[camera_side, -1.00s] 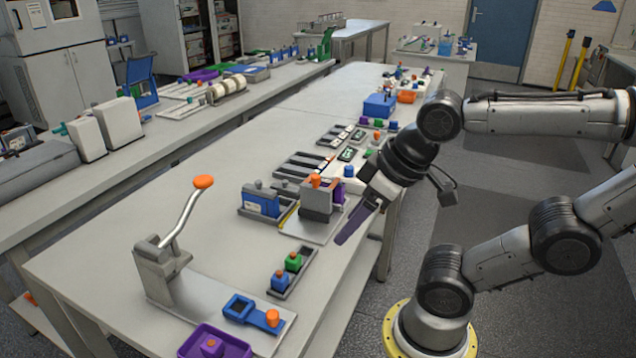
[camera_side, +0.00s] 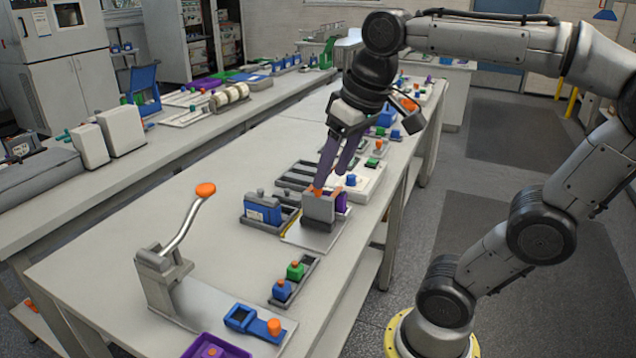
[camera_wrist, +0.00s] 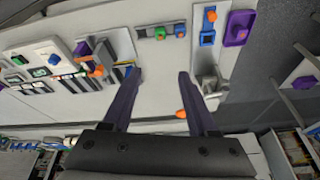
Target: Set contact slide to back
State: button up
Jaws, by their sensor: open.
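A grey block (camera_side: 319,208) stands on a light base plate with a small orange knob (camera_side: 318,191) at its top. A purple part shows behind it. I cannot tell for sure which part is the contact slide. The block also shows left of my fingers in the wrist view (camera_wrist: 103,52). My gripper (camera_side: 331,180) points down over this unit, its two dark purple fingers spread and nothing between them. In the side view its fingertips overlap the orange knob, and contact cannot be told. In the wrist view my gripper (camera_wrist: 160,73) has bare table between its fingertips.
A blue box in a dark tray (camera_side: 264,210) stands left of the unit. A small rack with green and blue pieces (camera_side: 290,279) lies in front. A lever stand with an orange-tipped handle (camera_side: 204,190) rises at front left. Dark slotted trays lie behind. The table's left side is clear.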

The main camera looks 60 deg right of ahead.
jog(key=w+d+r+m+g, duration=0.1)
jog(key=w+d+r+m, duration=0.1)
jog(key=w+d, duration=0.25)
jog(key=m+g, duration=0.3)
jog(key=m, duration=0.1)
send_over(322, 200)
jog(key=w, duration=0.2)
notch_tip(322, 200, down, 5)
jog(key=f, duration=1.3)
jog(key=shift+s+d+f, duration=0.1)
jog(key=shift+s+d, duration=0.15)
jog(key=shift+d, duration=0.15)
grip_shut()
